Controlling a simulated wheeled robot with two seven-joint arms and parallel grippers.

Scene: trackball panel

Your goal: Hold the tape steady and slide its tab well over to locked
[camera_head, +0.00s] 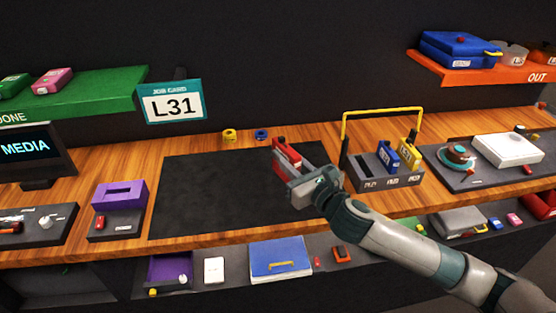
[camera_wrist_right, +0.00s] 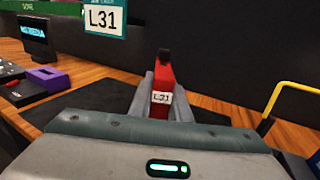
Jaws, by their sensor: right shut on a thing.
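The tape is a red cartridge (camera_head: 284,158) with a dark piece near its top, above the right part of the black mat (camera_head: 205,200). My left gripper is not in view.
A job card (camera_head: 174,103) reading L31 hangs above the mat. A purple box (camera_head: 119,196) stands at left. The mat's left part is clear.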

